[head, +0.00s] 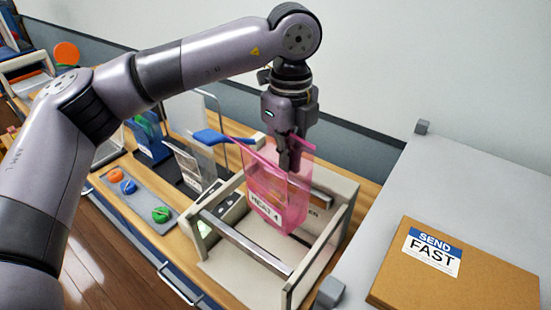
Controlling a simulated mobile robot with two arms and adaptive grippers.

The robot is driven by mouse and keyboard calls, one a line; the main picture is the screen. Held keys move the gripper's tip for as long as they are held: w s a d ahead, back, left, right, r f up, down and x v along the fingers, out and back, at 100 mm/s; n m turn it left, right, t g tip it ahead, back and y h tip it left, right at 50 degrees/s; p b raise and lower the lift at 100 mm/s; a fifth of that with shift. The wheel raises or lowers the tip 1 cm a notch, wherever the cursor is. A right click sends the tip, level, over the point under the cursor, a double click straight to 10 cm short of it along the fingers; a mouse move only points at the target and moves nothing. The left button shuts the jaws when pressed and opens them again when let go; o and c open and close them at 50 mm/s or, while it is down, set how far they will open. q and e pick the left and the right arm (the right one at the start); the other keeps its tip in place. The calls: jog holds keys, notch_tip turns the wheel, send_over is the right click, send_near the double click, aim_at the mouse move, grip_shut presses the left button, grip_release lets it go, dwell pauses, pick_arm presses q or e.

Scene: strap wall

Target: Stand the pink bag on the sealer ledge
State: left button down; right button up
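The pink bag (287,201) is translucent, with a white label on its lower front. It hangs upright below my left gripper (288,166), whose fingers are closed at its top edge. The sealer (343,223) is a cream frame with metal bars, and the bag is over and inside this frame. The ledge is partly hidden behind the bag, and I cannot tell whether the bag's bottom touches it. My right gripper does not show.
A cardboard box (460,270) labelled "SEND FAST" lies on a grey surface (440,190) at the right. A grey tray (137,200) with orange, blue and green pieces is left of the sealer. Clear upright panels and a blue item (208,136) stand behind it.

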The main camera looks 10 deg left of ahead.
pick_arm(q)
notch_tip(320, 180, down, 19)
jog(key=w+d+b, duration=0.1)
jog(key=w+b, duration=0.1)
jog(key=b, duration=1.3)
jog(key=shift+w+f, duration=0.2)
jog(key=shift+w, duration=0.15)
jog(key=shift+f+b, duration=0.55)
jog(key=shift+b, duration=0.05)
jog(key=c, duration=2.3)
grip_release()
jog(key=o, duration=0.6)
